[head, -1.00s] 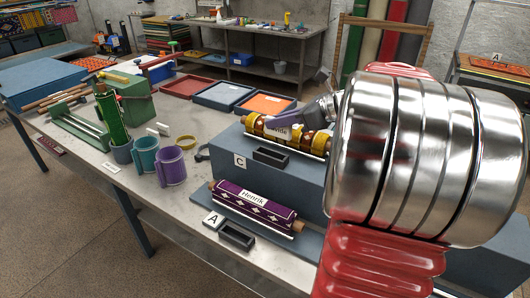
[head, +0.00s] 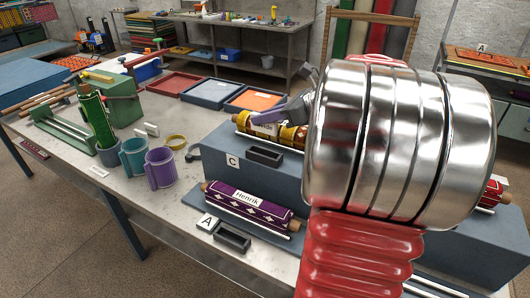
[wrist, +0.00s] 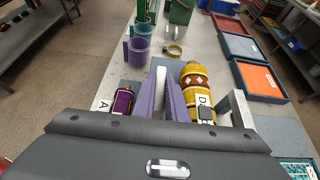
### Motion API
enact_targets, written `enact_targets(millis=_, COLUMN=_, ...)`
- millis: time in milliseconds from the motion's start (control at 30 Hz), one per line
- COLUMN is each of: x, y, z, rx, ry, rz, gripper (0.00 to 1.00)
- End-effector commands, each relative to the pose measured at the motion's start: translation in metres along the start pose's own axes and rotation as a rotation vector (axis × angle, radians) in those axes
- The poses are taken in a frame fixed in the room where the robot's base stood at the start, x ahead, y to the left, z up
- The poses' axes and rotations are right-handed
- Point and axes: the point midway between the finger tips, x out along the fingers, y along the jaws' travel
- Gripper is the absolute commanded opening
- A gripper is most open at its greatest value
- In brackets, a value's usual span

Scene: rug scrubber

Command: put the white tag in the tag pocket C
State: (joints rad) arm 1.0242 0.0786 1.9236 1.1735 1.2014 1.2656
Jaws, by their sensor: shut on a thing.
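My gripper (wrist: 166,98) has purple fingers and is shut on the white tag (wrist: 160,80), a narrow white edge between them in the wrist view. In the head view a purple finger (head: 290,109) shows above the yellow-brown roll; the tag cannot be made out there. Tag pocket C (head: 264,156) is a small dark tray on the blue-grey step, beside a white C label (head: 233,160). It looks empty, and the gripper is above and behind it. My metal wrist hides what lies to the right.
A purple roll labelled Henrik (head: 247,205) and pocket A (head: 232,237) are on the lower step. The yellow-brown roll (head: 291,134) lies behind pocket C. Teal (head: 134,157) and purple (head: 161,168) cups stand left. Trays (head: 255,99) lie at the back.

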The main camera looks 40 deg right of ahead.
Motion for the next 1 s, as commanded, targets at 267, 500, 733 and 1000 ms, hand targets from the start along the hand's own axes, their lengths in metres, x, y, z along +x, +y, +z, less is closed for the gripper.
enact_targets(millis=267, x=0.021, y=0.0, z=-0.039, rx=0.005, ry=0.001, rz=0.001, gripper=0.0)
enact_targets(millis=500, x=0.026, y=0.0, z=-0.049, rx=0.001, ry=0.001, rz=-0.001, gripper=0.0)
enact_targets(millis=733, x=0.026, y=-0.001, z=-0.05, rx=0.002, ry=0.001, rz=-0.001, gripper=0.0)
enact_targets(millis=1000, x=0.04, y=-0.001, z=-0.077, rx=0.004, ry=0.002, rz=-0.001, gripper=0.0)
